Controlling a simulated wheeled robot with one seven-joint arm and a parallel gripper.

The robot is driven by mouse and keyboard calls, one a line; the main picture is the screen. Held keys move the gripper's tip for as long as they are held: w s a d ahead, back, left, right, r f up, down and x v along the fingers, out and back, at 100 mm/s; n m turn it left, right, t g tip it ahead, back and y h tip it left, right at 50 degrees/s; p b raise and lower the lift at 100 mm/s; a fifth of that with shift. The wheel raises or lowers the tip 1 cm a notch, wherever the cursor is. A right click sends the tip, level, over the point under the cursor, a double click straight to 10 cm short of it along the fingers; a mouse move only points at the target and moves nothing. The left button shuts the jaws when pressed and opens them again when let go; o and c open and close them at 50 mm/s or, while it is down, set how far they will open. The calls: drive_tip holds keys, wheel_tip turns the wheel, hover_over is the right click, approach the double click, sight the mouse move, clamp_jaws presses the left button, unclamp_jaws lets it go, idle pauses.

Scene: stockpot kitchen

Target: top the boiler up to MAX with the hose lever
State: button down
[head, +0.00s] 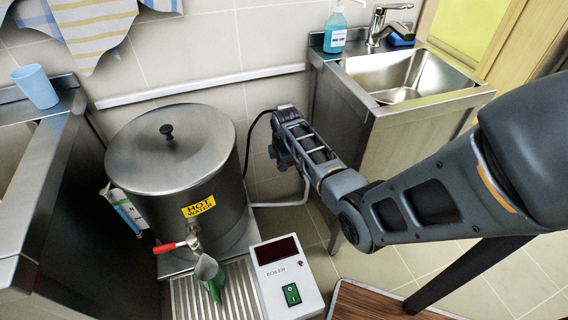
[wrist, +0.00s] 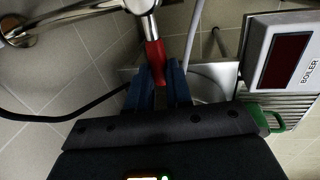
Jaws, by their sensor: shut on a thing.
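The steel boiler (head: 170,150) stands on the left with its lid on and a yellow HOT WATER label. A pale gauge strip (head: 124,210) is at its left side; its level is too small to read. My gripper (head: 284,158) is low beside the boiler's right side, near the wall; its fingertips are hard to see there. In the wrist view, my gripper's blue fingers (wrist: 158,84) are shut on the red hose lever (wrist: 155,58). The lever hangs from a chrome valve (wrist: 138,5). Whether water flows is not visible.
The boiler's red-handled tap (head: 176,246) is above a cup with a green handle (head: 209,275) on a ribbed drip tray (head: 240,290). The BOILER control box (head: 286,276) has a dark display and green switch. A sink (head: 410,75) is at the back right.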

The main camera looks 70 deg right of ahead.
drive_tip(key=c, duration=1)
unclamp_jaws()
drive_tip(key=shift+c, duration=0.2)
wheel_tip(320, 180, up, 8)
drive_tip(key=s+a+p, duration=0.1)
drive_tip(key=shift+f, duration=0.2)
